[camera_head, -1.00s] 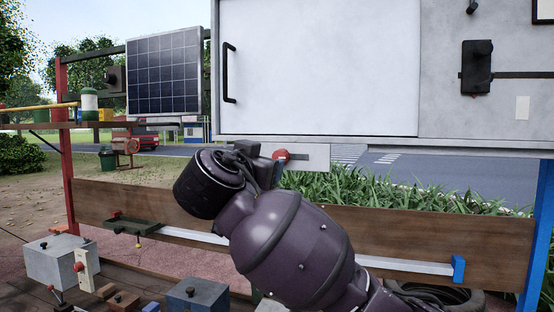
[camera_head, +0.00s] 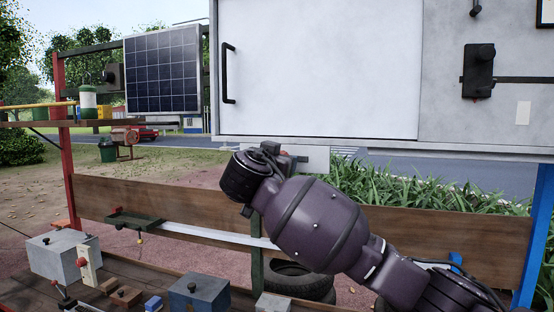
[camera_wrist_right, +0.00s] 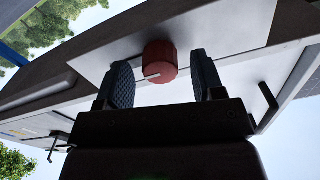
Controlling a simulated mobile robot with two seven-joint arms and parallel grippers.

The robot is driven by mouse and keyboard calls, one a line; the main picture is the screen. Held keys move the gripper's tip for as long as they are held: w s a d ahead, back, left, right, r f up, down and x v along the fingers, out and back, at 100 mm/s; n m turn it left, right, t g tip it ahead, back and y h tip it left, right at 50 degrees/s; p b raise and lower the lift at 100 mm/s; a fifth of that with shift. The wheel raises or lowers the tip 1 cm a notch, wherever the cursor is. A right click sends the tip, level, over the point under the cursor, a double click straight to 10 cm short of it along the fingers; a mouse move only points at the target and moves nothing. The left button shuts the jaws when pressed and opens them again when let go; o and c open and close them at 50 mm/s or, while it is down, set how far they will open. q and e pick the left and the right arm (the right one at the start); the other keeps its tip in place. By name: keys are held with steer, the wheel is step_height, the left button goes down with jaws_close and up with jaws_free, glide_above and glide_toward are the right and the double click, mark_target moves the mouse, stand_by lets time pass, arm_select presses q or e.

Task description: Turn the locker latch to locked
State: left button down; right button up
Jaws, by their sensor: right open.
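The latch is a round red knob (camera_wrist_right: 160,58) with a short white mark on its face, set on a pale plate (camera_wrist_right: 222,30). In the head view this plate (camera_head: 314,159) hangs below the locker (camera_head: 318,70), and my arm hides most or all of the knob. My right gripper (camera_wrist_right: 161,70) is open, with one dark padded finger on each side of the knob. Gaps show between the knob and both fingers, so no contact is seen. In the head view my right gripper (camera_head: 287,160) is just under the locker's lower edge. My left gripper is not in view.
The locker's white door has a black handle (camera_head: 228,73). A black box (camera_head: 478,71) is on the panel to the right. A wooden rail (camera_head: 440,236) runs behind my arm. Below left, a bench carries a grey box (camera_head: 62,256) and a blue-grey box (camera_head: 198,294).

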steer(key=c, duration=0.9)
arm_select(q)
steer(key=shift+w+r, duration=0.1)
arm_select(e)
steer(key=shift+n, duration=8.9)
